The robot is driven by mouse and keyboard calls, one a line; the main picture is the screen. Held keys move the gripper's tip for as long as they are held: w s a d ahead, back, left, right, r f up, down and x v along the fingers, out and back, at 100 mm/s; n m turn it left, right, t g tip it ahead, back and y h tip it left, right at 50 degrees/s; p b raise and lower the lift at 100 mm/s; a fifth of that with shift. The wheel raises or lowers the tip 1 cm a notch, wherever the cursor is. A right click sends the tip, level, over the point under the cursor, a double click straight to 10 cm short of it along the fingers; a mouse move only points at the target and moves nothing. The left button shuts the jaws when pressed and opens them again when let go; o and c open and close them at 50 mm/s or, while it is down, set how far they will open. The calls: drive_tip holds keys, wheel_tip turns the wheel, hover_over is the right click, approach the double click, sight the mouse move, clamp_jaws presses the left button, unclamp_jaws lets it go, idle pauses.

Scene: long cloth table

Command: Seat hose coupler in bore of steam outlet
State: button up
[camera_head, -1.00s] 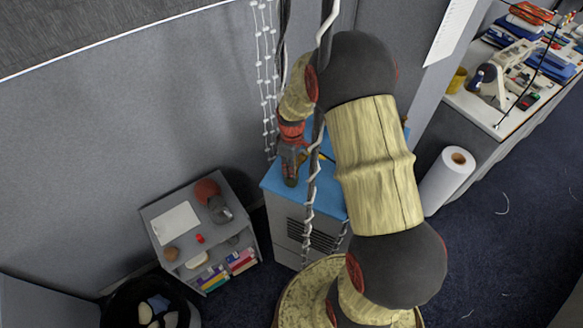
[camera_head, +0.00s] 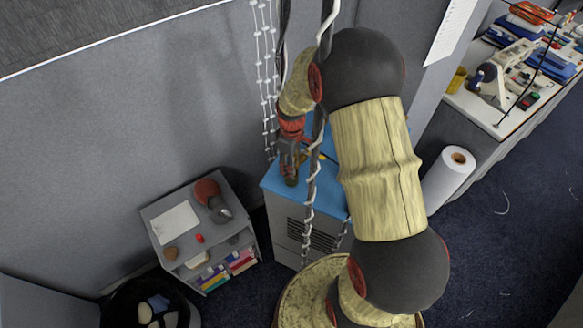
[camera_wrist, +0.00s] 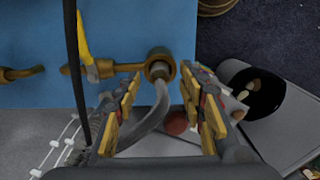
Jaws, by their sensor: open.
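The steam outlet (camera_wrist: 173,66) is a brass ring at the end of a brass pipe over a blue surface in the wrist view. A grey round end, apparently the hose coupler (camera_wrist: 159,71), shows inside its bore. I cannot tell how deep it sits. A grey hose (camera_wrist: 161,103) curves from there down and left. My gripper (camera_wrist: 162,79) is open, one finger on each side of the hose and just short of the ring. In the head view my gripper (camera_head: 290,170) hangs over the blue-topped cabinet (camera_head: 277,181); the coupler cannot be made out there.
A yellow lever (camera_wrist: 86,45) and a dark cable (camera_wrist: 74,60) are left of the outlet. Another brass fitting (camera_wrist: 18,73) is further left. A small grey shelf (camera_head: 158,250) and a black bin (camera_head: 118,305) stand left of the cabinet. A white roll (camera_head: 447,180) stands right.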

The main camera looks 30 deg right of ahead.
wheel_tip(320, 180, up, 10)
idle(0.3)
idle(0.5)
drive_tip(key=s+a+f+m+t+b, duration=0.1)
drive_tip(key=s+a+m+t+b, duration=0.1)
drive_tip(key=s+a+b, duration=0.5)
drive_tip(key=s+a+f+m+t+b, duration=0.2)
drive_tip(key=s+a+b, duration=0.5)
drive_tip(key=s+b, duration=0.6)
drive_tip(key=m+t+b, duration=0.1)
drive_tip(key=m+b, duration=0.1)
drive_tip(key=b, duration=0.2)
drive_tip(key=shift+a+f+t, duration=0.15)
drive_tip(key=shift+t, duration=0.15)
drive_tip(key=shift+c, duration=1)
